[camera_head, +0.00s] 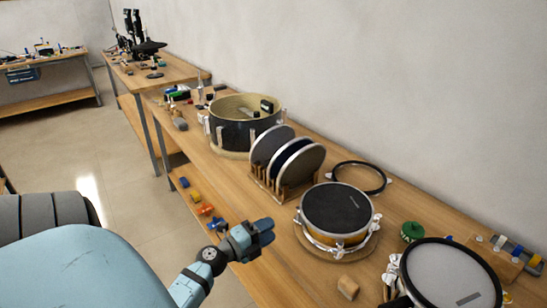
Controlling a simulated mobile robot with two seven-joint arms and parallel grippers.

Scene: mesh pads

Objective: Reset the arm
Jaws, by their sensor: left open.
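My left gripper (265,231) is at the front edge of the workbench (297,283). Its blue-grey arm comes up from the bottom of the view. The jaws are open and I see nothing held between them. A drum with a black mesh head (337,208) sits to the right of the gripper, apart from it, on a round wooden base. My right gripper is not in view.
A rack holds round pads (300,165). A grey-headed drum (450,275), a green object (412,231) and a small wooden block (348,288) are at right. Coloured items (205,210) lie left of the gripper.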

